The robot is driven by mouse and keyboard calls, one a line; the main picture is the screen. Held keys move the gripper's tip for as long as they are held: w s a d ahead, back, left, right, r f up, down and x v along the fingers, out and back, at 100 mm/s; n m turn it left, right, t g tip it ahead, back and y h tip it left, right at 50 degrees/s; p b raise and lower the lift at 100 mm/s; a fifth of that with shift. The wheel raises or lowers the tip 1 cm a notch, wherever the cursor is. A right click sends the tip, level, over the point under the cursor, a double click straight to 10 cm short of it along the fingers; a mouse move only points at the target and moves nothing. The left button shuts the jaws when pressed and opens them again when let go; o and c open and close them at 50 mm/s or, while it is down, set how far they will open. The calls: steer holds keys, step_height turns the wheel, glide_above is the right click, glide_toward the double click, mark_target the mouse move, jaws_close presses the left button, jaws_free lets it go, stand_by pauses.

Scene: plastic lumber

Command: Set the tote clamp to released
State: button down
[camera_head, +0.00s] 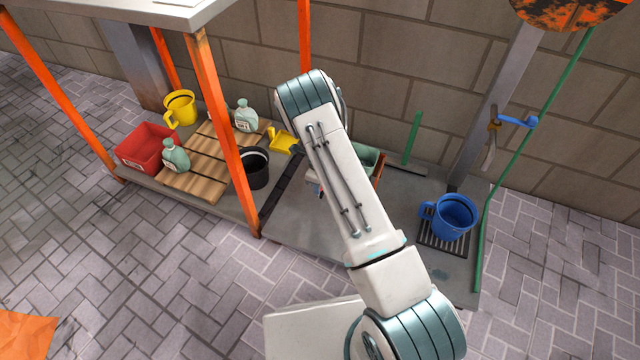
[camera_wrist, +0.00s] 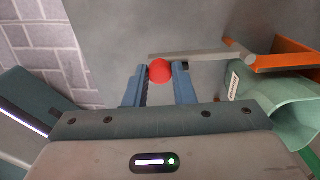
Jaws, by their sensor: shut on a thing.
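In the wrist view, my gripper (camera_wrist: 160,80) has its two blue-grey fingers on either side of a round red knob (camera_wrist: 160,70) and is shut on it. A pale grey clamp lever (camera_wrist: 195,56) runs from beside the knob to the right, to an orange clamp frame (camera_wrist: 275,58). The green tote (camera_wrist: 285,102), with a white label, sits beside the frame at the right. In the head view, my arm hides the knob and most of the clamp. Part of the tote (camera_head: 368,158) shows just right of the arm.
A blue mug (camera_head: 452,218) stands on a dark grate at the right, near a green post. Grey surface left of the knob is clear.

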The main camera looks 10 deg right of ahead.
steer(key=shift+w+a, duration=0.1)
steer(key=shift+a, duration=0.05)
steer(key=c, duration=1.2)
jaws_free()
steer(key=shift+r, duration=0.3)
step_height(320, 180, up, 13)
steer(key=p, duration=0.5)
steer(key=shift+r, duration=0.1)
